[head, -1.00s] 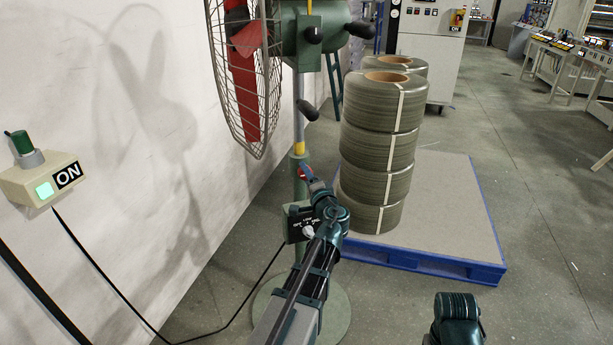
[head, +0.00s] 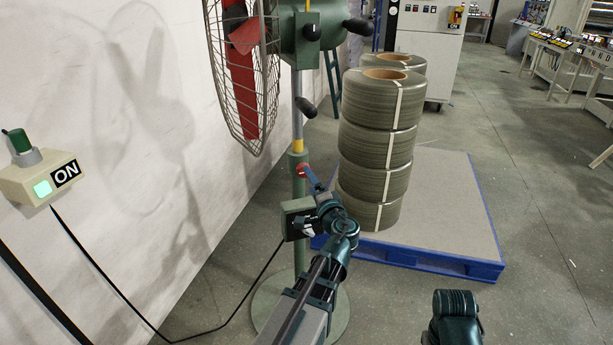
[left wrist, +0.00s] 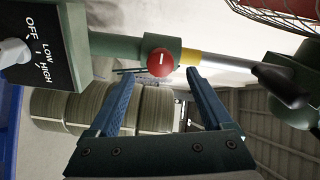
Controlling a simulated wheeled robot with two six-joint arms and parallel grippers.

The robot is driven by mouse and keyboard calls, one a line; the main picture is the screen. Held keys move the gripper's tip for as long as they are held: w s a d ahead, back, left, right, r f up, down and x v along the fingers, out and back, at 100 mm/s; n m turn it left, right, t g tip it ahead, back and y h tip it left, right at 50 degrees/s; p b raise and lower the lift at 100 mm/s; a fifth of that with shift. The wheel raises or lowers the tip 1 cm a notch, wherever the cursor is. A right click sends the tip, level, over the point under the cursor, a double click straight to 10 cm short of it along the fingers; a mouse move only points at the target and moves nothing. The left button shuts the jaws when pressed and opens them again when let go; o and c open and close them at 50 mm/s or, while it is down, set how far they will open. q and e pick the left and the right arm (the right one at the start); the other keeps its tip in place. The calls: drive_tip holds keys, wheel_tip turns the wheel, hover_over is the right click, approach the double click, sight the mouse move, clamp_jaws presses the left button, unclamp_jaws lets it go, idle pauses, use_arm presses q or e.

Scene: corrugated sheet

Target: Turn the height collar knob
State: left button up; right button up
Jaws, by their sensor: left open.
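The height collar knob is a small red ball with a pale line on it, on the green collar of the fan's post; it shows in the head view (head: 302,169) and the left wrist view (left wrist: 160,61). My left gripper (head: 311,176) is at the knob in the head view. In the left wrist view its two blue fingers (left wrist: 163,73) are open, and the knob is between and just beyond their tips. I cannot tell whether they touch it. The green collar (left wrist: 110,45) lies behind the knob.
The control box (head: 297,220) with its OFF/LOW/HIGH dial is on the post just below the knob. The caged fan (head: 240,75) is above. Stacked coils (head: 380,150) stand on a blue-edged pallet (head: 450,220) to the right. A white wall (head: 100,120) is at left.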

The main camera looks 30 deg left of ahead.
use_arm(q)
drive_tip(key=v, duration=0.8)
drive_tip(key=s+d+f+n+g+h, duration=0.25)
drive_tip(key=d+f, duration=0.25)
drive_tip(key=f, duration=0.3)
drive_tip(key=s+d+f+n+g+h, duration=0.1)
drive_tip(key=s+d+f+g+h, duration=0.3)
drive_tip(key=d+f, duration=0.3)
drive_tip(key=s+d+f+m+g+h, duration=0.2)
drive_tip(key=s+d+f+g+h, duration=0.4)
drive_tip(key=s+d, duration=0.55)
wheel_tip(320, 180, up, 30)
drive_tip(key=d+p, duration=0.2)
drive_tip(key=p, duration=2.8)
drive_tip(key=shift+w+p, duration=0.3)
drive_tip(key=shift+d+f+t, duration=0.1)
drive_tip(key=shift+f+t, duration=0.05)
drive_tip(key=shift+t, duration=0.1)
